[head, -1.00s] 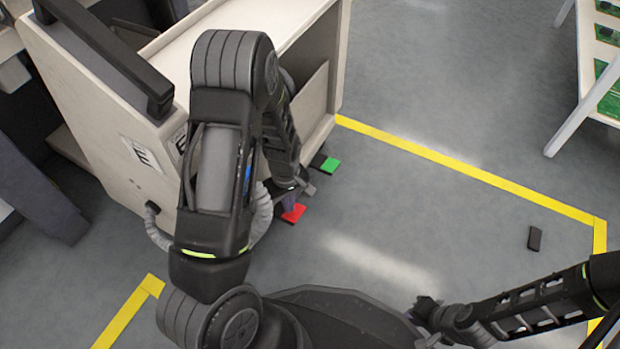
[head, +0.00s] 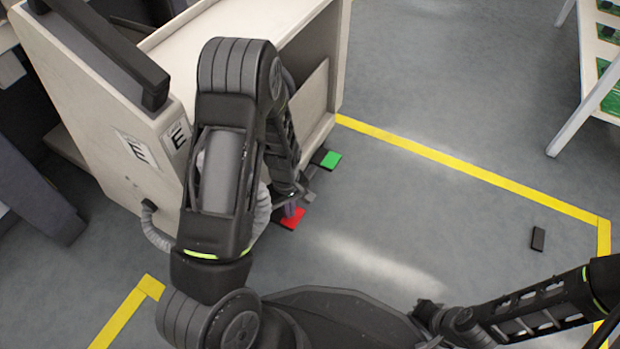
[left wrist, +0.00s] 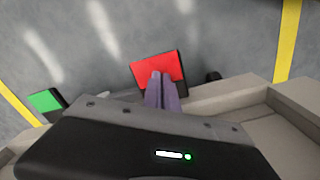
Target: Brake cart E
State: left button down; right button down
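Cart E (head: 95,150) is a pale trolley with "E" labels (head: 138,148) and a black handle at the left of the head view. Low at its side are a red pedal (head: 292,219) and a green pedal (head: 331,159); the left wrist view also shows the red pedal (left wrist: 158,68) and the green one (left wrist: 45,101). My left gripper (left wrist: 161,74) has its two fingers together, empty, tips over the red pedal and apparently touching it. In the head view my arm partly hides this gripper (head: 290,209). My right gripper (head: 424,310) is low at right, its fingers unclear.
Yellow floor lines (head: 470,170) run around the cart's bay. A small dark block (head: 538,239) lies on the floor at right. A white rack (head: 567,115) with green boards stands at the upper right.

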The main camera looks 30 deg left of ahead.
pick_arm(q)
jog(key=shift+s+f+b, duration=0.15)
jog(key=shift+f+b, duration=0.2)
jog(key=shift+f, duration=1.35)
jog(key=shift+r+p, duration=0.35)
jog(key=shift+r, duration=0.1)
jog(key=shift+r+p, duration=0.7)
jog(key=shift+p, duration=0.15)
notch_tip(320, 180, up, 8)
jog(key=p, duration=0.6)
jog(key=shift+p, duration=0.4)
jog(key=shift+w, duration=0.2)
